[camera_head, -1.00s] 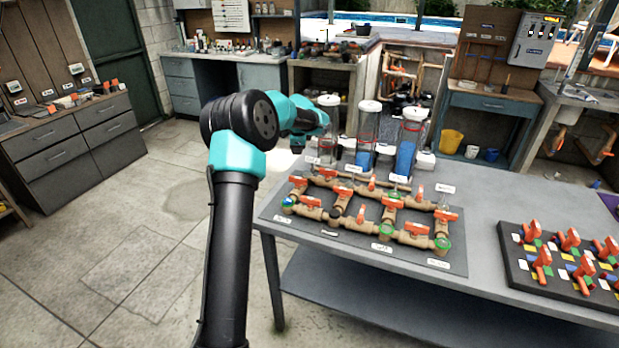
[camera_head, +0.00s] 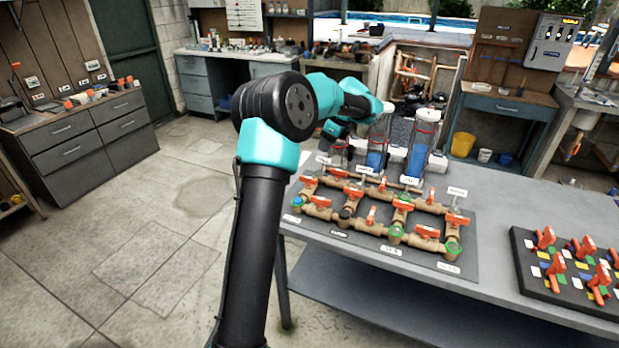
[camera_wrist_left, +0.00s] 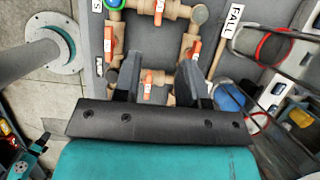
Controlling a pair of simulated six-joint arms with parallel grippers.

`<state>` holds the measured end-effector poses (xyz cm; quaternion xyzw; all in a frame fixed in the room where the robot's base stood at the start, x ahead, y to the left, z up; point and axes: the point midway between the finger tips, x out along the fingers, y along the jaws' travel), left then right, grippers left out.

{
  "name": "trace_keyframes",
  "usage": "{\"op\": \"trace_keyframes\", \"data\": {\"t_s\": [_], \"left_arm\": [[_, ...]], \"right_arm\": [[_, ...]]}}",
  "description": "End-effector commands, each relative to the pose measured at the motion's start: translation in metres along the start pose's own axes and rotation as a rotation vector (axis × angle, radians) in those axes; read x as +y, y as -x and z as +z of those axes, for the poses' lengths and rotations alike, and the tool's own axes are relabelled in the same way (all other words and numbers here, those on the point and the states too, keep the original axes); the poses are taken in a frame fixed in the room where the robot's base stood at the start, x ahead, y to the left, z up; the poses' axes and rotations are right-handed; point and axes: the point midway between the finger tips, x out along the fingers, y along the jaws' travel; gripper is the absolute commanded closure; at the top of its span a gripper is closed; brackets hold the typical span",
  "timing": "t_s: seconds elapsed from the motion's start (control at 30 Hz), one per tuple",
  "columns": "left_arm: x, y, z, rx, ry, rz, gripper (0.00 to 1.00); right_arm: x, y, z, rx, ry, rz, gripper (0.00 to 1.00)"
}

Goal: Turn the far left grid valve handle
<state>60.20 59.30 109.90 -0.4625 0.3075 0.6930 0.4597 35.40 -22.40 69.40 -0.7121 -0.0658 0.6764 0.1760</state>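The valve grid of brass pipes with orange handles lies on a dark mat (camera_head: 360,240) on the grey table. An orange handle (camera_head: 310,181) is at the grid's back left corner; another handle (camera_head: 319,201) is at its front left. My left gripper (camera_wrist_left: 160,60) is above the back left part of the grid, its two dark fingers spread apart. In the left wrist view an orange handle (camera_wrist_left: 147,83) shows between the fingers, below them; contact cannot be told. My left arm hides the gripper's fingers in the head view. My right gripper is not in view.
Clear cylinders with blue contents (camera_head: 422,145) stand behind the grid, close to my left arm. A black board with several orange handles (camera_head: 570,265) lies at the right of the table (camera_head: 480,205). Bare table top lies between grid and board.

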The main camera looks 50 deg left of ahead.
Motion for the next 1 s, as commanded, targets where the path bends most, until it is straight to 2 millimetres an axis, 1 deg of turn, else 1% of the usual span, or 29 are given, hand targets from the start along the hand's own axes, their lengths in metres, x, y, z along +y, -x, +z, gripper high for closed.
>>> {"op": "trace_keyframes", "data": {"t_s": [0.17,0.8,0.9,1.0], "left_arm": [[0.0,-0.022,0.0,0.0,0.0,0.002,0.62],[0.0,-0.131,0.0,0.0,0.0,0.002,0.62],[0.0,-0.146,0.0,0.001,0.001,0.002,0.62],[0.0,-0.157,0.0,0.0,0.0,0.001,0.62]], "right_arm": [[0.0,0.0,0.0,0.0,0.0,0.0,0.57],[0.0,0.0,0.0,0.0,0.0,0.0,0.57],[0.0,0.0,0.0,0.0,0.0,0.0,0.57],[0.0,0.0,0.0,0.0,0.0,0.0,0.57]]}}
